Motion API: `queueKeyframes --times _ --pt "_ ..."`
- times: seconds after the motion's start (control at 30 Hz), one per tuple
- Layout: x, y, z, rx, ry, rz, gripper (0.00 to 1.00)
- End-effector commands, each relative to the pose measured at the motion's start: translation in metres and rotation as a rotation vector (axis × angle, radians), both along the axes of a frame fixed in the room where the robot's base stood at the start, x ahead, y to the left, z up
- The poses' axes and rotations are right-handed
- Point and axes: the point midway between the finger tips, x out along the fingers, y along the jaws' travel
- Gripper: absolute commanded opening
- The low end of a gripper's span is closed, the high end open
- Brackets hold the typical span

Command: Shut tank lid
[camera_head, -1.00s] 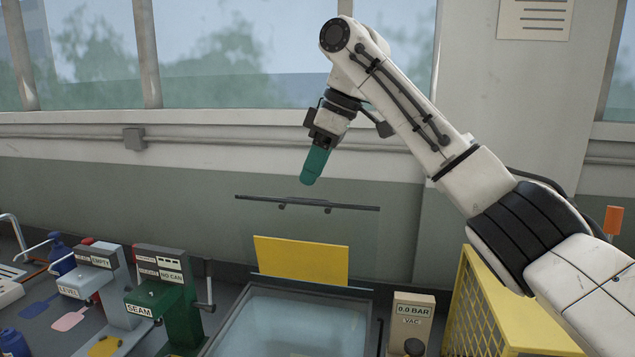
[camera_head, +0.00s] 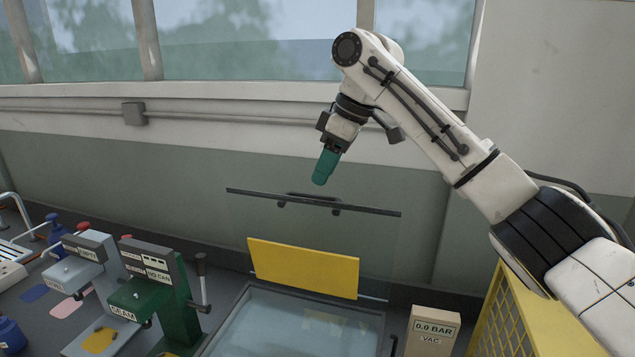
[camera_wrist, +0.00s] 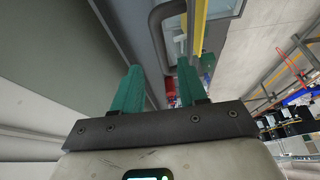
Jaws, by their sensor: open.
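The water tank (camera_head: 228,312) stands at the bottom middle of the head view, open at the top. Its clear lid stands raised behind it; its dark upper edge with a handle (camera_head: 313,201) shows above a yellow panel (camera_head: 303,268). My gripper (camera_head: 322,182), with green fingers, points down just above that edge in the head view. In the wrist view my gripper (camera_wrist: 158,76) is open, with the dark looped handle (camera_wrist: 155,22) appearing between and beyond the fingers. I cannot tell whether they touch it.
A green seamer (camera_head: 175,300) and a grey machine (camera_head: 85,262) stand left of the tank. A vacuum gauge box (camera_head: 432,332) and a yellow mesh guard (camera_head: 505,310) stand at the right. The wall and windows are behind.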

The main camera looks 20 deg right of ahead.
Motion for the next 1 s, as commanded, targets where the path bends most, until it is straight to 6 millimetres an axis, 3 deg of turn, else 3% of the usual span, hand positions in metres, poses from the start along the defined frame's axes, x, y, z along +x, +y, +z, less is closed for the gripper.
queueKeyframes --times 0.3,0.7,1.0 --pt "0.009 0.014 -0.038 -0.001 0.001 0.000 0.42" --pt "0.010 0.016 -0.044 -0.001 -0.001 0.000 0.41" --pt "0.010 0.016 -0.043 -0.001 -0.001 0.000 0.13"
